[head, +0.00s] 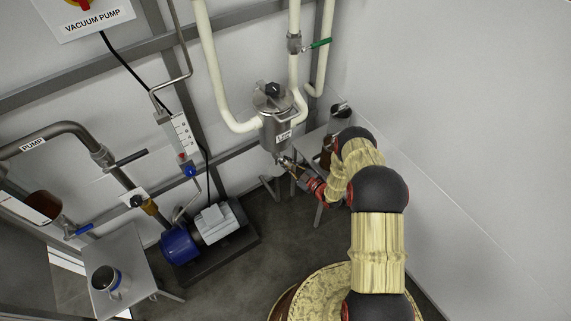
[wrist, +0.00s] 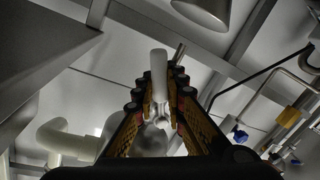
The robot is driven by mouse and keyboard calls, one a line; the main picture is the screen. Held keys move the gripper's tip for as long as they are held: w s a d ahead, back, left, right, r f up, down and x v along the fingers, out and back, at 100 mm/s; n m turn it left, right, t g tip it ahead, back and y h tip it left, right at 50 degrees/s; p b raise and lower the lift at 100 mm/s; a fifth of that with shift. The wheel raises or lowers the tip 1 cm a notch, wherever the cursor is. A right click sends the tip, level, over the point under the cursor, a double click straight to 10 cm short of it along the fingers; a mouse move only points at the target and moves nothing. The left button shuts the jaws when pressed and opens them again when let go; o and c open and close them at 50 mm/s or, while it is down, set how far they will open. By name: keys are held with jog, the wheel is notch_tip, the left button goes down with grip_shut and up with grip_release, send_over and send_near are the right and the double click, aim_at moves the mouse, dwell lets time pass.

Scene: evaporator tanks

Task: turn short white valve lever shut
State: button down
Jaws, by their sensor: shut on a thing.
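The short white valve lever (wrist: 158,66) stands between the two fingers of my gripper (wrist: 159,92) in the wrist view. The fingers are shut on it, and its rounded end sticks out beyond the fingertips. A pale rounded valve part shows lower down between the fingers. In the head view my gripper (head: 295,169) is just below the steel vessel (head: 274,130) on the wall, at the fittings under it. The lever is too small and covered to make out there.
A small steel table (head: 315,146) with a metal cup (head: 340,111) stands beside the vessel, close to my arm. White pipes (head: 215,75) and a green-handled valve (head: 320,43) are above. The blue pump (head: 180,245) is on the floor at left. A bare wall rises at right.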

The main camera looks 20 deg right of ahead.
dwell(0.5)
jog(key=c, duration=1.8)
grip_release()
jog(key=shift+d, duration=0.1)
jog(key=v, duration=1.2)
jog(key=shift+r, duration=0.1)
jog(key=shift+c, duration=0.5)
